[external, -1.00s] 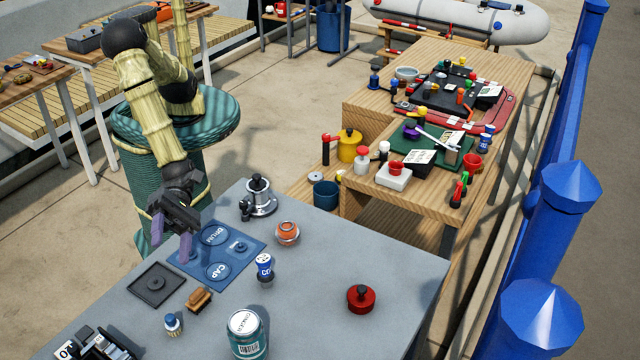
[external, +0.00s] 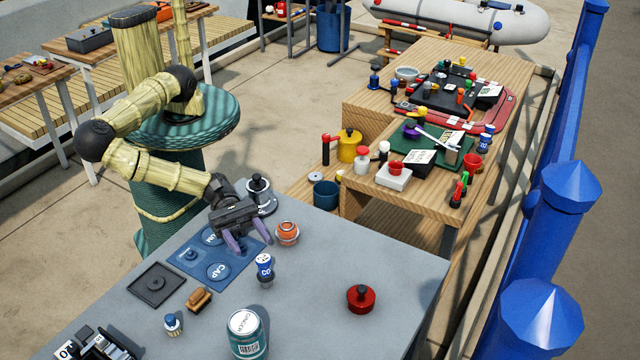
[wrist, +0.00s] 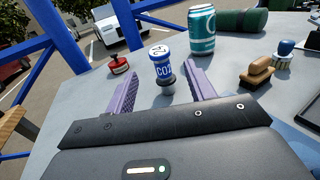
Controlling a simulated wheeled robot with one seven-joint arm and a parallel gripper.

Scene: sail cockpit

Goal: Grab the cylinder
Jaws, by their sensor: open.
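A small blue-and-white cylinder (external: 265,267) marked CO2 stands upright on the grey table (external: 315,285). In the wrist view the cylinder (wrist: 162,66) appears between the two purple fingers, with a grey lower part below its blue body. My gripper (external: 248,240) is open and empty, over the blue mat's edge, behind and slightly left of the cylinder in the external view. In the wrist view my gripper (wrist: 161,80) points at the cylinder with a finger on either side in the picture. I see no contact with it.
An orange round item (external: 288,233) stands close to the right of my gripper. A teal can (external: 248,335), a wooden brush (external: 199,299) and a red pot (external: 361,299) stand around the cylinder. A black-and-silver winch-like item (external: 260,196) is behind. The table is clear between cylinder and red pot.

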